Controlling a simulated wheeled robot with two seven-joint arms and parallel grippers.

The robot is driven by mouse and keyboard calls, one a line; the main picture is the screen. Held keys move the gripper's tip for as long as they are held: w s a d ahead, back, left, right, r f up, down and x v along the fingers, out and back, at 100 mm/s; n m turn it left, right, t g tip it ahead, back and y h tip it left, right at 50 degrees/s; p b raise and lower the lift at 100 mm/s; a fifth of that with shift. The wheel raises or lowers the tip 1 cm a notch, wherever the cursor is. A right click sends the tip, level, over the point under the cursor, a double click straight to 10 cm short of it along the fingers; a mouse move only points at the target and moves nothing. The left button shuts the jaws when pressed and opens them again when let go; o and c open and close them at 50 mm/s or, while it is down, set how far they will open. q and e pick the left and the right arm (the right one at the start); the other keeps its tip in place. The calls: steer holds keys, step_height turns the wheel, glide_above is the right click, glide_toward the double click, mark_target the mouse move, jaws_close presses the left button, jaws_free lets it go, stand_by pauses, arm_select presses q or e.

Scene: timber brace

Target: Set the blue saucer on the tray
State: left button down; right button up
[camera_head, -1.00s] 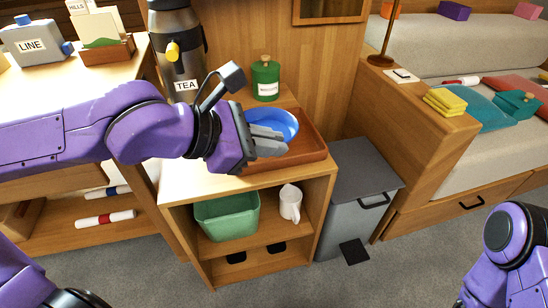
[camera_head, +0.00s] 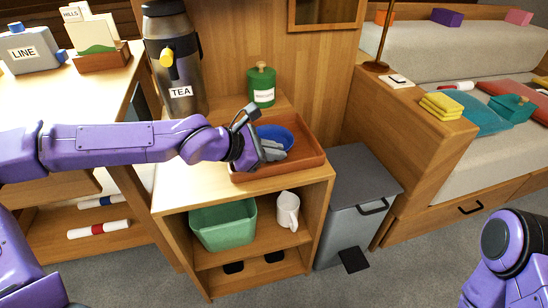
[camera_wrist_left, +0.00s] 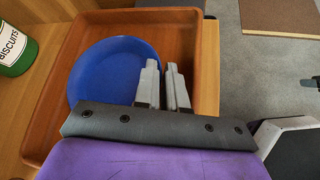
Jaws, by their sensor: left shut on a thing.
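The blue saucer (camera_head: 274,133) is within the walls of the brown tray (camera_head: 314,155) on top of the low wooden cabinet. My left gripper (camera_head: 275,151) is shut on the saucer's near rim. In the left wrist view the saucer (camera_wrist_left: 100,72) lies toward the left of the tray (camera_wrist_left: 188,35), with the fingers (camera_wrist_left: 164,66) closed at its right edge. I cannot tell whether the saucer's underside touches the tray floor. My right gripper is out of view; only part of my right arm shows at the lower right.
A tea flask (camera_head: 176,65) and a green biscuit jar (camera_head: 261,86) stand behind the tray. A green bin (camera_head: 224,226) and a white mug (camera_head: 288,210) are on the shelf below. A grey pedal bin (camera_head: 352,205) stands to the right.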

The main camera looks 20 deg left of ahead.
arm_select(q)
steer(key=c, duration=1.5)
jaws_free()
steer(key=shift+s, duration=0.1)
steer(key=shift+o, duration=0.2)
steer(key=shift+a+r+p, duration=0.1)
steer(key=shift+r+p, duration=0.05)
steer(key=shift+p, duration=0.15)
steer(key=p+v, duration=0.5)
steer(key=v, duration=0.5)
steer(key=shift+s+a+r+p, duration=0.2)
steer(key=shift+r+p, duration=0.1)
steer(key=shift+p, duration=0.1)
steer(key=shift+s+a+r, duration=0.1)
steer(key=shift+s+a, duration=0.2)
steer(key=shift+s, duration=0.05)
